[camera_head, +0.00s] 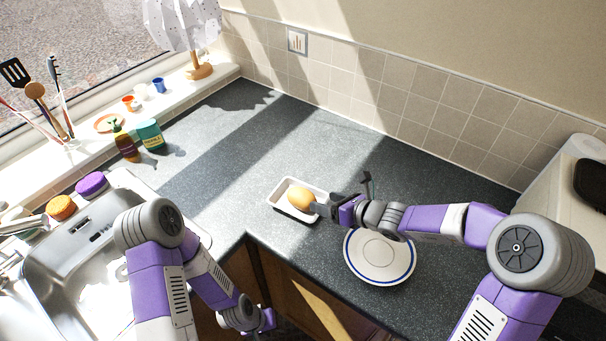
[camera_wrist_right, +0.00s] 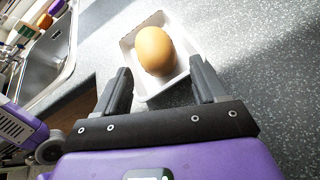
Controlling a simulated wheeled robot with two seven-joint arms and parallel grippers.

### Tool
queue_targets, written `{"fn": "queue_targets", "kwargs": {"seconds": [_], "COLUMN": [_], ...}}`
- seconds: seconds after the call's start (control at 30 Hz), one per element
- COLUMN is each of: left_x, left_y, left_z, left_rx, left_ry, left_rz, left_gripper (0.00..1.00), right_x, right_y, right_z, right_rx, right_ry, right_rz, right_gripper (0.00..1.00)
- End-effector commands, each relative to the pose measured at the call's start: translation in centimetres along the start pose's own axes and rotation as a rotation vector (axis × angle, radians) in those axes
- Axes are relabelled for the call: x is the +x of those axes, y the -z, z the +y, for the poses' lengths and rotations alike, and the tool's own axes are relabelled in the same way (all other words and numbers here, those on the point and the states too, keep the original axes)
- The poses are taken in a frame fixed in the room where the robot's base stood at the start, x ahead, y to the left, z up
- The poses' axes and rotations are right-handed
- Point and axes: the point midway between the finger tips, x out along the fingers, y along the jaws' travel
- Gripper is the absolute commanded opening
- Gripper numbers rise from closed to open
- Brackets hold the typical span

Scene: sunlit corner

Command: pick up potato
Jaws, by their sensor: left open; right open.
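The potato (camera_head: 300,198) is a smooth tan oval lying in a small white tray (camera_head: 281,190) on the dark counter. In the right wrist view the potato (camera_wrist_right: 154,50) sits in the tray (camera_wrist_right: 189,44), ahead of my right gripper. My right gripper (camera_head: 325,207) is at the tray's right side; its two fingers (camera_wrist_right: 160,85) are open, with their tips near the tray's near edge and nothing gripped. My left gripper (camera_head: 268,320) hangs low in front of the counter cabinets, away from the tray, with no object visible in it.
A white plate with a blue rim (camera_head: 380,271) lies beneath my right forearm. The sink (camera_head: 75,262) is at the left, with an orange sponge (camera_head: 61,207) and a purple one (camera_head: 91,185) behind it. Bottles (camera_head: 125,143) stand near the sill. Counter behind the tray is clear.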

Motion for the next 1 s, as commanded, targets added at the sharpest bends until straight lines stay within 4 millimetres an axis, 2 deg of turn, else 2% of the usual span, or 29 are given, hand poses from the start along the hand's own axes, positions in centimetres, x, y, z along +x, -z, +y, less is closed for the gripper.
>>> {"fn": "queue_targets", "kwargs": {"seconds": [0.27, 0.6, 0.9, 1.0], "left_x": [0.6, 1.4, 1.4, 1.4], "left_y": [-0.1, -0.1, -0.1, -0.1], "left_z": [-0.3, -0.6, -0.5, -0.5], "left_rx": [-0.001, -0.001, -0.001, 0.000], "left_ry": [0.000, 0.000, 0.000, 0.000], "left_rz": [-0.004, -0.003, -0.003, -0.003], "left_gripper": [0.43, 0.43, 0.43, 0.43], "right_x": [2.5, 7.1, 7.5, 7.5], "right_y": [0.1, -0.3, -0.4, -0.4], "right_z": [0.1, 0.2, 0.2, 0.2], "right_rx": [-0.001, -0.002, -0.001, -0.002], "right_ry": [-0.002, -0.002, 0.000, 0.000], "right_rz": [0.002, 0.002, 0.001, 0.001], "right_gripper": [0.71, 0.71, 0.71, 0.57]}}
